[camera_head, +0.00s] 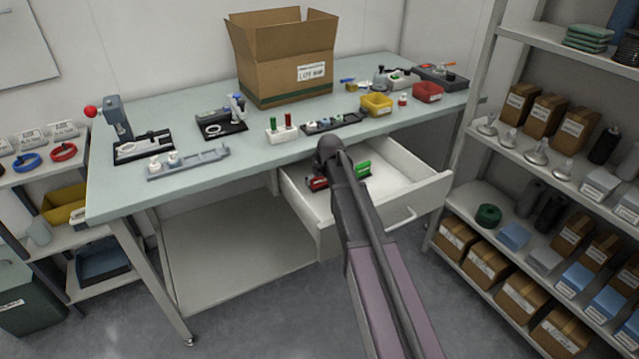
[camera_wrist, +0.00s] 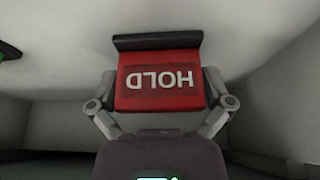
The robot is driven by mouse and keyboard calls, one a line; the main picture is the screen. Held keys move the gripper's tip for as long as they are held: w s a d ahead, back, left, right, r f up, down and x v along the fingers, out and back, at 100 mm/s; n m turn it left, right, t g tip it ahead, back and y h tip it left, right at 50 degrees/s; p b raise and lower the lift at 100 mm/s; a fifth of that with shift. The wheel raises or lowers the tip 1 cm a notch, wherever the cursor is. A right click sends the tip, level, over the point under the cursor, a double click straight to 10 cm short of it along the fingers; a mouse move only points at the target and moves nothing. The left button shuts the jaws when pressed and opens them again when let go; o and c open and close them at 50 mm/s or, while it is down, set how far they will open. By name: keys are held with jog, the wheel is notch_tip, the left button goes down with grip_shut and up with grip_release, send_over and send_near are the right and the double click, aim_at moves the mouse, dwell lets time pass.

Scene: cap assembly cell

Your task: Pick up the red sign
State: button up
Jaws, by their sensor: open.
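The red sign (camera_wrist: 158,92) has white "HOLD" lettering, upside down in the wrist view, and a dark strip along its far edge. In the head view the red sign (camera_head: 317,183) shows only in part, in the open drawer (camera_head: 425,190) under the workbench, beside my arm. My gripper (camera_wrist: 160,77) is open. Its two fingers stand on either side of the sign, close to its left and right edges; I cannot tell if they touch it. In the head view my arm hides the fingers.
A green sign (camera_head: 363,169) stands in the same drawer to the right; its edge shows at the left of the wrist view (camera_wrist: 8,51). Drawer walls surround both. The workbench top (camera_head: 215,180) overhangs behind, with an open cardboard box (camera_head: 270,65). A shelf rack stands right.

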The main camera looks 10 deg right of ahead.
jog(key=c, duration=0.8)
jog(key=shift+s+d+r+p, duration=0.15)
jog(key=shift+s+r+p, duration=0.3)
jog(key=shift+r+p, duration=0.1)
jog(key=s+d+r+p, duration=0.1)
jog(key=s+r+p, duration=0.1)
jog(key=s, duration=0.2)
jog(key=s+d+r+p, duration=0.1)
jog(key=s+r+p, duration=0.1)
jog(key=s, duration=0.2)
jog(key=s+d+r+p, duration=0.2)
jog(key=s+r+p, duration=0.1)
jog(key=s, duration=0.1)
jog(key=shift+s, duration=0.2)
